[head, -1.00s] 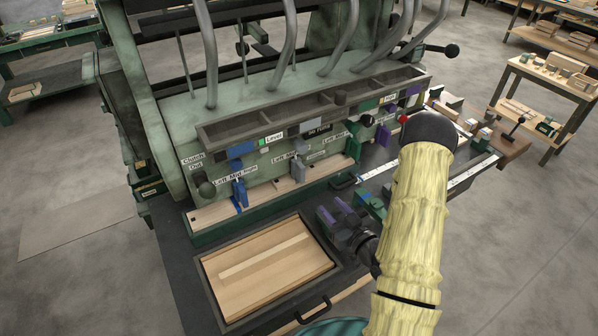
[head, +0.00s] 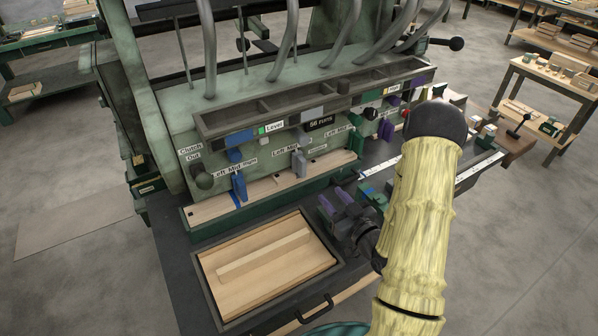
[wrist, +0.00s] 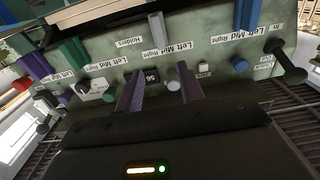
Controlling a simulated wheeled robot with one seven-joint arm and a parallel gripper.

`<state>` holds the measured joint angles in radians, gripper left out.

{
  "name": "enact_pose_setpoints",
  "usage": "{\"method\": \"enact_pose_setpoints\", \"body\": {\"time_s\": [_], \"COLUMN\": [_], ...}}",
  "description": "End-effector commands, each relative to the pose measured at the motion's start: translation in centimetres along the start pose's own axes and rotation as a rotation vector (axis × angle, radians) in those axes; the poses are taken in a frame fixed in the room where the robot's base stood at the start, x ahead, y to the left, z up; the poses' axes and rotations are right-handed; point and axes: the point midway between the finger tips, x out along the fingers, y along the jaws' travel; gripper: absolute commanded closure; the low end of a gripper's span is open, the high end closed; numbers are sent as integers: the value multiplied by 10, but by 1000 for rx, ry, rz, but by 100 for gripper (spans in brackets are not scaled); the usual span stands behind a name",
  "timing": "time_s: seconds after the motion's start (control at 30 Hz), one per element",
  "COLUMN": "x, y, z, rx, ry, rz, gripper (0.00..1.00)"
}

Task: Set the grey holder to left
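The grey holder (head: 298,162) stands upright on the front of the green machine, in front of a "Left Mid Right" label (head: 281,153). It covers part of that label in the head view, and I cannot tell its exact setting. In the wrist view, which looks upside down, the grey holder (wrist: 157,27) is beyond the fingers, near the picture's top middle. My gripper (head: 337,200) has two purple fingers, apart and with nothing between them. It is to the right of and nearer than the grey holder, not touching it. The open fingers also show in the wrist view (wrist: 161,88).
A blue holder (head: 239,188) stands left of the grey one and a green holder (head: 355,140) right of it. A wooden ledge (head: 265,188) runs below them. A dark tray (head: 205,285) with wooden pieces lies in front. A long trough (head: 225,122) overhangs the panel.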

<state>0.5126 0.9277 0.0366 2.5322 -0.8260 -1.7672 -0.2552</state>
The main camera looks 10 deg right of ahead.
Motion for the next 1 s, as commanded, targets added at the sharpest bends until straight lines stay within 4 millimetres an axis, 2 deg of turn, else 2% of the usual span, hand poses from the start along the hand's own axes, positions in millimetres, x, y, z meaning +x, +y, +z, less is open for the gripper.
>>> {"method": "enact_pose_setpoints", "body": {"time_s": [0.33,0.57,1.0], "x": [13,56,133], "y": [-2,-2,-2], "z": [3,-4,-3], "rx": [0,2,3], "ry": [4,3,2], "rz": [1,-1,0], "gripper": [62,62,62]}}
